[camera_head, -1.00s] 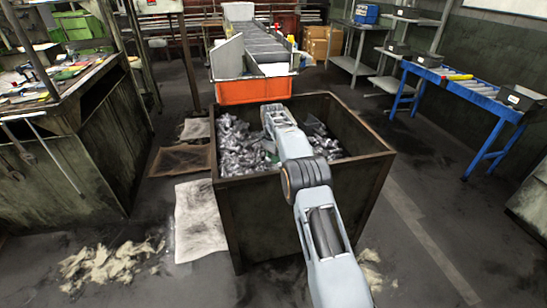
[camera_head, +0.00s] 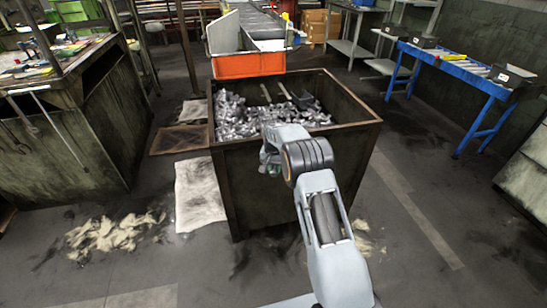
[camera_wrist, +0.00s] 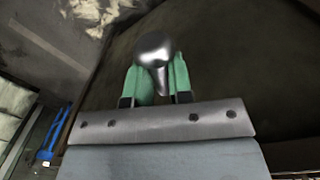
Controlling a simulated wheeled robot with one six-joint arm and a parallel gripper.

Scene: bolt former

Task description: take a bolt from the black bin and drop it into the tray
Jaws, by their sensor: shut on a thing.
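My gripper (camera_wrist: 156,76) has two green fingers and is shut on a shiny metal bolt (camera_wrist: 155,47). The bolt's round head faces the wrist camera and its shank sits between the fingers. In the head view my gripper (camera_head: 268,160) is in front of the near wall of the large dark bin (camera_head: 245,190), and the bolt there is too small to make out. The bin holds a heap of loose metal bolts (camera_head: 235,118). I cannot tell which thing is the tray; small dark boxes (camera_head: 513,75) stand on the blue-framed table.
The blue-framed roller table (camera_head: 470,82) stands to the right. An orange container (camera_head: 248,65) under a conveyor is behind the bin. A cluttered workbench (camera_head: 75,130) is on the left. Crumpled pale debris (camera_head: 115,232) lies on the floor.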

